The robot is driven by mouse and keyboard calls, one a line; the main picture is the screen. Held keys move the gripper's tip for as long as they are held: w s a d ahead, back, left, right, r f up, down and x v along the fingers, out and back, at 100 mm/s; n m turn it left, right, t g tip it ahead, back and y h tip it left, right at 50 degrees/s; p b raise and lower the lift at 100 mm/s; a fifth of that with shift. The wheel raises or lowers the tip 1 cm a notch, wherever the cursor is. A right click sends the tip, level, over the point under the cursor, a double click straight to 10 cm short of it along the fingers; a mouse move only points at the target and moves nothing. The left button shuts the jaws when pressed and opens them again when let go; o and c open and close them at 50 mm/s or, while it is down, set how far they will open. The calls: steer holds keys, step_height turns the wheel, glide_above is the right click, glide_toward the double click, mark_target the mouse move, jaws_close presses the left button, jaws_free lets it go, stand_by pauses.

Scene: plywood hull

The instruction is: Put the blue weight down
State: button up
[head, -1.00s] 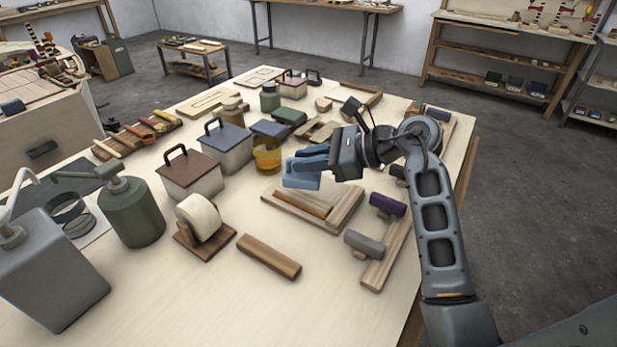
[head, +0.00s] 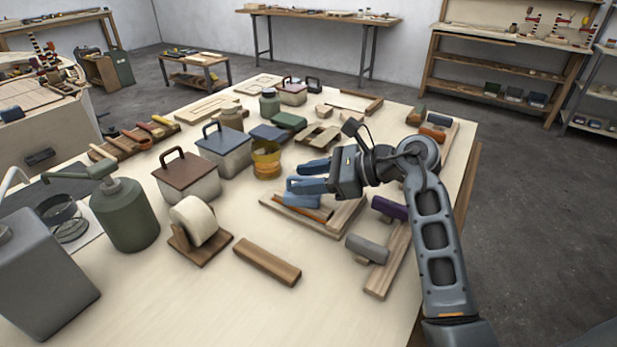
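The blue weight (head: 301,201) is a small blue block at the left part of a low wooden frame with an orange strip (head: 345,213). It appears to rest there, just below my fingers. My gripper (head: 309,176) is right above it, reaching in from the right. Its two blue-grey fingers are spread with a gap between them, so it looks open. The nearer finger hides the top of the weight, and I cannot see whether it still touches it.
A purple weight (head: 389,208) and a grey weight (head: 367,247) lie on a wooden rack to the right. A yellow transparent cup (head: 266,160) and lidded boxes (head: 187,180) stand to the left. A loose wooden bar (head: 267,261) lies in front.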

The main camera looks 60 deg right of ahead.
steer(key=shift+r, duration=0.25)
steer(key=b+v, duration=0.1)
steer(key=v, duration=1.1)
steer(key=s+a+r+m+t+y, duration=0.2)
steer(key=a+r+m+t+y, duration=0.15)
steer(key=a+m, duration=0.6)
steer(key=s+a+r+m+t+y, duration=0.25)
steer(key=a+m+t, duration=0.2)
steer(key=a, duration=0.95)
steer(key=s+f+m+g+h, duration=0.2)
steer(key=s+f+m+h, duration=0.1)
steer(key=m, duration=0.6)
steer(key=s+a+f+m+g+h, duration=0.1)
steer(key=s+f+m+h, duration=0.3)
steer(key=m, duration=0.5)
steer(key=s+f+m+g+h, duration=0.3)
steer(key=s+f+m, duration=0.4)
steer(key=m, duration=0.3)
steer(key=shift+s+a+f+h, duration=0.15)
steer(key=shift+s+a+h, duration=0.15)
steer(key=shift+a, duration=0.05)
